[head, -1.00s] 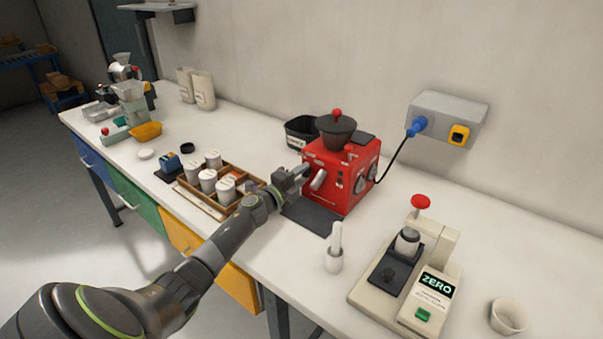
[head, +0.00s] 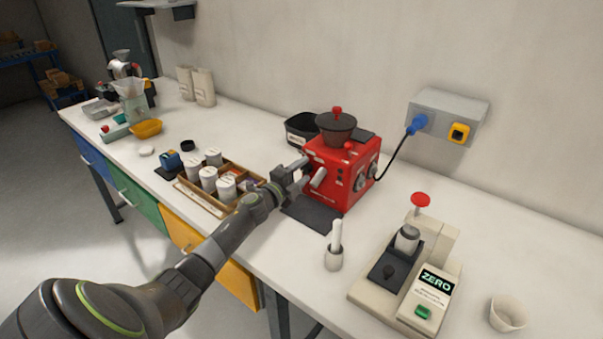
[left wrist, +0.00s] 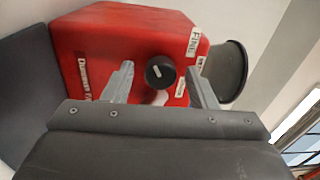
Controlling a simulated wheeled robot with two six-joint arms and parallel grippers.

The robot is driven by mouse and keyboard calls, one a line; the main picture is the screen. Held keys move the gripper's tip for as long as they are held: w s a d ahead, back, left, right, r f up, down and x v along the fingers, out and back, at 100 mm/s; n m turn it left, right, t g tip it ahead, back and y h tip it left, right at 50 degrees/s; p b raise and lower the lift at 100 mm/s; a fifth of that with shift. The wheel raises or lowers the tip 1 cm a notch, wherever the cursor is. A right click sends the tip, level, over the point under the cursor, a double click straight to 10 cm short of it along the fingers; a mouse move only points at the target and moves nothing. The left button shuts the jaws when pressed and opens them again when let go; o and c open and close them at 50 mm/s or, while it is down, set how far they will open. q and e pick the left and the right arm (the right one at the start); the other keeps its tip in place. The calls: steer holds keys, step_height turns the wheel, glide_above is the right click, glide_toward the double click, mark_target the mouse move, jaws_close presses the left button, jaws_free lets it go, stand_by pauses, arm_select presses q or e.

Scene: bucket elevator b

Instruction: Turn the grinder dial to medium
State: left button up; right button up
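The red grinder (head: 343,172) stands on the bench with a dark hopper (head: 336,128) on top. Its black dial (left wrist: 160,72) with a white pointer mark shows in the left wrist view, with a "FINE" label (left wrist: 194,39) above it to the right. Other labels near the dial are too small or partly hidden to read. My left gripper (head: 305,169) is at the grinder's left face; in the left wrist view its fingers (left wrist: 163,84) are open, one on each side of the dial, apart from it. In the head view the dial is hidden. My right gripper is out of view.
A wooden tray (head: 196,201) of white canisters lies left of the grinder. A dark mat (head: 312,213) lies in front. A white brush holder (head: 334,258) and a beige scale (head: 378,303) stand to the right. A blue plug (head: 417,124) and cable run to the wall box.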

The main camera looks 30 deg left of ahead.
arm_select(q)
steer(key=shift+s, duration=0.1)
steer(key=s+a+b, duration=0.1)
steer(key=s+b, duration=0.9)
steer(key=s, duration=0.7)
steer(key=shift+a+f+b, duration=0.3)
steer(key=shift+a+f, duration=0.1)
steer(key=shift+f, duration=0.05)
stand_by(0.3)
